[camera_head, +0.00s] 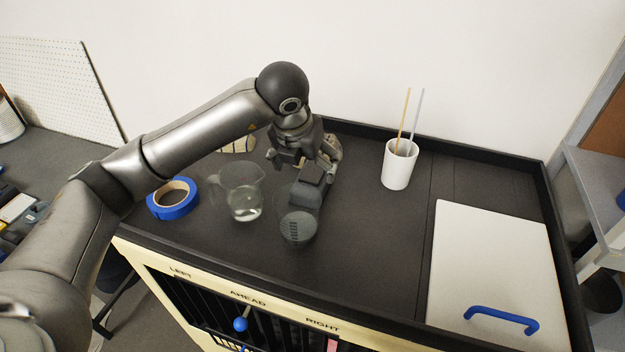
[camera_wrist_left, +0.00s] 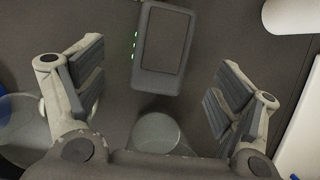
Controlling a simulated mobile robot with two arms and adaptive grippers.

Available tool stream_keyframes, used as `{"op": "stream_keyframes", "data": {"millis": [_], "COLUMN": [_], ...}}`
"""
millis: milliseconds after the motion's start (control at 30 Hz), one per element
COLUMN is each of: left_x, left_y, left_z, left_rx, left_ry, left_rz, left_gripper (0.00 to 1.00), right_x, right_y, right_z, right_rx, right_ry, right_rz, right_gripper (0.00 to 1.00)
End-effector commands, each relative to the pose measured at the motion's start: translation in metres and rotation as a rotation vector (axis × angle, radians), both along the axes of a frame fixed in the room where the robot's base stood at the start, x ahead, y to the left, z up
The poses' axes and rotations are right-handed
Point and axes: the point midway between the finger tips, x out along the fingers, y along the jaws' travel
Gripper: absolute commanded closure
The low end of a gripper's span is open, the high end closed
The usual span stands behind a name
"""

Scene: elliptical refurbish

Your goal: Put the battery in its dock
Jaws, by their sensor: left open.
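A dark grey block with rounded corners, which looks like the battery (camera_head: 308,187), stands on the black worktop near the middle. In the left wrist view the battery (camera_wrist_left: 163,48) shows a row of small green lights along its left side. My left gripper (camera_head: 300,160) is open just behind and above it in the head view. In the left wrist view its two fingers are spread wide, with the battery between and beyond them, not gripped. I cannot pick out a dock for certain. My right gripper is not in view.
A clear glass (camera_head: 297,228) stands right in front of the battery, and a glass jug (camera_head: 241,192) to its left. Blue tape (camera_head: 173,198) lies farther left. A white cup (camera_head: 399,165) with sticks and a white panel (camera_head: 490,265) with a blue handle are to the right.

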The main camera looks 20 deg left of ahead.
Motion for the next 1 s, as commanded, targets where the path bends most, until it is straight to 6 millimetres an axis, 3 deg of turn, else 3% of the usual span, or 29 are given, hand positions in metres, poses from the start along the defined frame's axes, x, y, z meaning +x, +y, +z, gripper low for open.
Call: {"op": "stream_keyframes", "data": {"millis": [200, 433, 600, 833, 1000], "left_x": [0.007, 0.019, 0.027, 0.027, 0.027], "left_y": [-0.001, -0.004, -0.005, -0.005, -0.005], "left_z": [-0.014, -0.038, -0.057, -0.060, -0.060], "left_rx": [-0.001, 0.000, -0.001, -0.002, -0.001], "left_ry": [0.000, 0.003, 0.000, -0.001, -0.001], "left_rz": [0.000, -0.001, -0.002, -0.003, -0.002], "left_gripper": [0.12, 0.12, 0.12, 0.12, 0.32], "right_x": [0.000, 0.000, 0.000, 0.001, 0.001], "right_y": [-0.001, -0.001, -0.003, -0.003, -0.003], "right_z": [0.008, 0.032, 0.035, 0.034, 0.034], "right_rx": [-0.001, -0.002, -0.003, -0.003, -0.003], "right_ry": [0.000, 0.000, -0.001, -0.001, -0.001], "right_rz": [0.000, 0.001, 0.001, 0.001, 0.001], "right_gripper": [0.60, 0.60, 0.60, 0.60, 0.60]}}
